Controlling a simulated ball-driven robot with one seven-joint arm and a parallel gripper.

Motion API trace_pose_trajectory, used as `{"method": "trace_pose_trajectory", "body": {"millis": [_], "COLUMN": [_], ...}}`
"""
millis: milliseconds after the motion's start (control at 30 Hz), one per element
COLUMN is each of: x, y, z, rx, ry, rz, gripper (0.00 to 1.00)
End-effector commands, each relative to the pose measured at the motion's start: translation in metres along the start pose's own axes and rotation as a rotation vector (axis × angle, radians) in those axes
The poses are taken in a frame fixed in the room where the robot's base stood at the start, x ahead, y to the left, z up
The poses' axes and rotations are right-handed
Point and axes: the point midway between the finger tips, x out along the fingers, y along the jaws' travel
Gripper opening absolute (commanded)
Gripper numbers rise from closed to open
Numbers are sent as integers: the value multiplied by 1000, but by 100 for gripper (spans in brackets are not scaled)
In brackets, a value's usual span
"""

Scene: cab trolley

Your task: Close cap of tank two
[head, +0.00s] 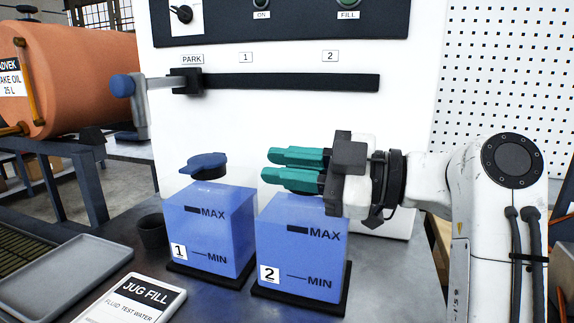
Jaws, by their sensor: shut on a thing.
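Tank two (300,262) is a blue, cube-like tank with a "2" label and MAX and MIN marks, standing on a black base. My gripper (290,168) reaches in from the right, just above the top of tank two, its teal fingers pointing left. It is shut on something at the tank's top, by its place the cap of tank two. The cap is hidden by the fingers, so I cannot tell its angle.
A white panel behind carries a black rail with a slider (187,82) at PARK. A small black cup (152,231), a grey tray (62,276) and a JUG FILL card (133,301) lie left and in front. An orange drum (85,75) stands at the back left.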

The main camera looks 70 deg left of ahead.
Motion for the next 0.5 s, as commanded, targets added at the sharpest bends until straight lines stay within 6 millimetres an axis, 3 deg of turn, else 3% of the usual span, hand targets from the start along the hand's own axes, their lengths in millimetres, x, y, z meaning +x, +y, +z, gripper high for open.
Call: {"method": "trace_pose_trajectory", "body": {"millis": [167, 200, 300, 500], "x": [-1, -1, -1, -1], "y": [-2, -2, -2, -1], "z": [7, 8, 7, 5], "rx": [15, 16, 14, 9], "ry": [-9, -9, -9, -7], "rz": [1, 1, 2, 2], "gripper": [0, 21, 31, 32]}}
